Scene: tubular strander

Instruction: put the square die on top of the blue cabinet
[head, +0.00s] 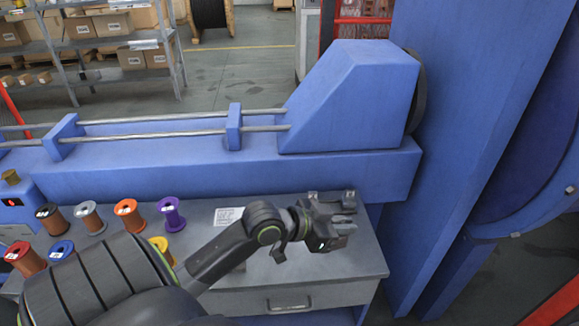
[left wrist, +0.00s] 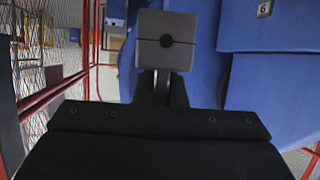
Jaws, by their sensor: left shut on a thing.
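The square die (left wrist: 178,55) is a grey square block with a dark round hole in its middle. In the left wrist view it sits at the end of my left gripper (left wrist: 162,84), which is shut on it. In the head view my left gripper (head: 332,194) is over the right part of the grey workbench, in front of the blue machine; I cannot make out the die clearly there. A blue box-like unit with a red button (head: 14,214) stands at the left edge, partly cut off; I cannot tell whether it is the blue cabinet. My right gripper is out of view.
Several coloured wire spools (head: 172,216) stand on the left of the grey workbench (head: 362,262). The blue machine bed (head: 200,170) with a sloped housing (head: 350,100) runs behind it. A tall blue frame (head: 470,110) stands at the right. Shelves (head: 105,44) with boxes are far back.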

